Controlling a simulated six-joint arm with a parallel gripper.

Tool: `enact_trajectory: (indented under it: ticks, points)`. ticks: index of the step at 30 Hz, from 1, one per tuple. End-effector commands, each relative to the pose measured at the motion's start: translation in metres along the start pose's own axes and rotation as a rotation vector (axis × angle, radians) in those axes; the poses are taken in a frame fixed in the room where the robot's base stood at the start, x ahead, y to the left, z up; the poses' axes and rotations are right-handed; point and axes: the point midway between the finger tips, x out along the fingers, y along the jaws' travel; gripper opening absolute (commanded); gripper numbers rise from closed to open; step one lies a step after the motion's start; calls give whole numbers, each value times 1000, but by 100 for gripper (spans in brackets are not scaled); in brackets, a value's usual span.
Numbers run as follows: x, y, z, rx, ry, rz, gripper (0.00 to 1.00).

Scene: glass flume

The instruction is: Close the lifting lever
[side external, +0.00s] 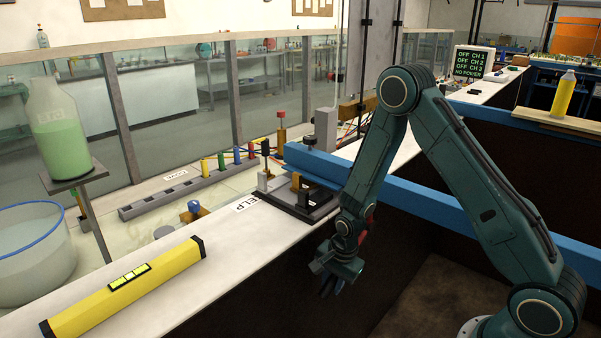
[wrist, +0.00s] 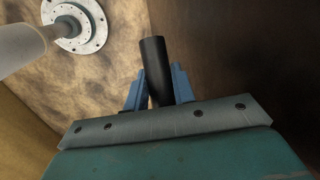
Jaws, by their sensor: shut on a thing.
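My gripper (side external: 332,284) hangs low in the side external view, in front of the dark brown side panel below the white ledge. In the wrist view, its two blue fingers (wrist: 157,88) are shut on a black round bar (wrist: 153,55), one finger on each side. The bar sticks out beyond the fingertips. It looks like a lever's handle, but its pivot and mounting are hidden. In the side external view I cannot make out the bar against the dark panel.
A yellow spirit level (side external: 130,290) lies on the white ledge (side external: 230,268) to the left. A black base plate (side external: 300,208) stands on the ledge above my gripper. A blue beam (side external: 420,200) runs behind my arm. The brown floor (side external: 430,300) beside the panel looks clear.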

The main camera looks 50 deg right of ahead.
Motion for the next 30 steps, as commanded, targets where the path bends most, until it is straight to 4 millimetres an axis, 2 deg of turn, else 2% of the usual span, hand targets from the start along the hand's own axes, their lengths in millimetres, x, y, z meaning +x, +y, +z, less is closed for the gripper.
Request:
enact_trajectory:
  ticks: [8, 14, 30]
  points:
    - [-4, -1, 1, 4, -17, -4, 0]
    - [-14, -4, 6, 17, -80, -11, 0]
    - [-76, -16, 21, 77, -433, -48, 0]
